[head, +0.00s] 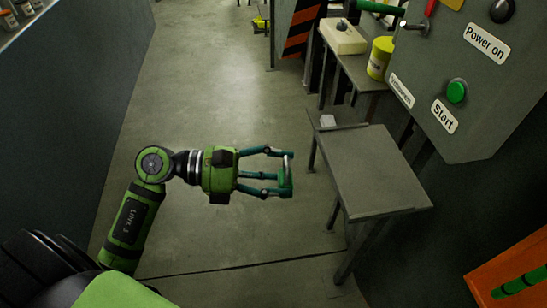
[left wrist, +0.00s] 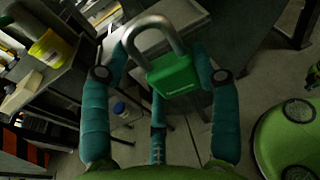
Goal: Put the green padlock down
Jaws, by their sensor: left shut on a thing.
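The green padlock (left wrist: 173,75) has a green body and a grey metal shackle. My left gripper (left wrist: 160,85) is shut on it, with teal fingers on both sides of the body. In the head view the left gripper (head: 280,177) holds the padlock (head: 287,176) over the open floor, left of a small grey table (head: 375,170). The padlock is apart from the table. My right gripper is not in view.
Behind stands another table with a cream box (head: 343,37) and a yellow container (head: 380,57). A grey control cabinet (head: 470,100) with a green start button (head: 457,92) stands at right.

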